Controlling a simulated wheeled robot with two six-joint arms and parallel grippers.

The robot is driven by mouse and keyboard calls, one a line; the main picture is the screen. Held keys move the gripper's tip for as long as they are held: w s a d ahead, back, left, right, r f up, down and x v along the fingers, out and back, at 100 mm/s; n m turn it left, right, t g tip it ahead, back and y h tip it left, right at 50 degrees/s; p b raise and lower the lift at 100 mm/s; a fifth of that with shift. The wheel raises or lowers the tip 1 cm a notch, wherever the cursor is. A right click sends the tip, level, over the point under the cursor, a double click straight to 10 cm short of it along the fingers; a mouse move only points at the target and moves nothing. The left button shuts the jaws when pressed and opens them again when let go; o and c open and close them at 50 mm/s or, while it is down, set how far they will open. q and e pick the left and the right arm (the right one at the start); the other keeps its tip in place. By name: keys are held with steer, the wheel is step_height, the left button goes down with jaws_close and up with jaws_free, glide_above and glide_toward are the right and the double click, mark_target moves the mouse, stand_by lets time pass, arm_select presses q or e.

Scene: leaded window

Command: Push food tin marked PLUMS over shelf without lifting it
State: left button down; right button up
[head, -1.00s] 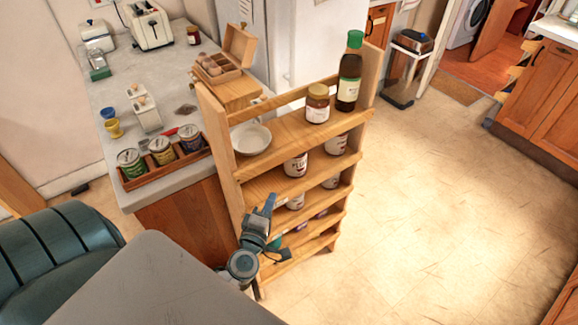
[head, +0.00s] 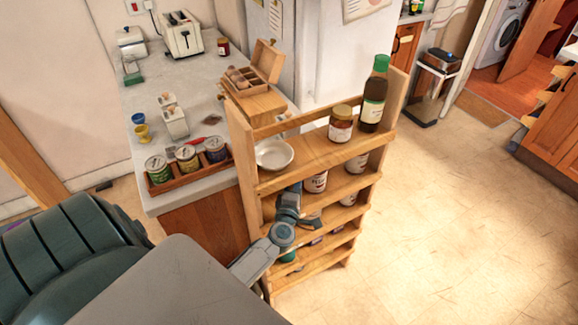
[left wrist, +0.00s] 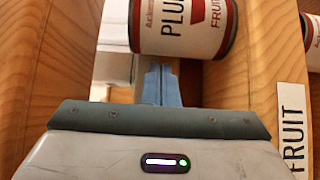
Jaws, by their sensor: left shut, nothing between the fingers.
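The tin marked PLUMS (head: 316,182) is a white tin with a dark red label, on the second shelf (head: 345,185) of the wooden rack. In the left wrist view the tin (left wrist: 182,25) shows large at the top, its lettering partly cut off. My left gripper (head: 294,188) is shut and empty, reaching into the rack at the tin's left side and hiding part of the shelf. In the wrist view its blue fingertips (left wrist: 160,72) are close to the tin's edge; I cannot tell whether they touch. My right gripper is not in view.
Another tin (head: 357,163) stands to the right on the same shelf. A FRUIT label (left wrist: 292,130) is on the wood. The board above holds a bowl (head: 274,153), a jar (head: 341,124) and a bottle (head: 374,95). The rack's left upright (head: 246,165) is close to my gripper.

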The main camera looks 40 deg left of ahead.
mark_target(324, 178)
arm_select(q)
steer(key=shift+w+d, duration=0.25)
steer(key=shift+w, duration=0.15)
steer(key=shift+w+d, duration=0.1)
steer(key=shift+w, duration=0.3)
steer(key=w+d, duration=0.1)
steer(key=w, duration=0.1)
steer(key=w+d, duration=0.1)
steer(key=w, duration=0.2)
steer(key=w+d, duration=0.1)
steer(key=w, duration=0.1)
steer(key=shift+w+d, duration=0.1)
steer(key=shift+w, duration=0.15)
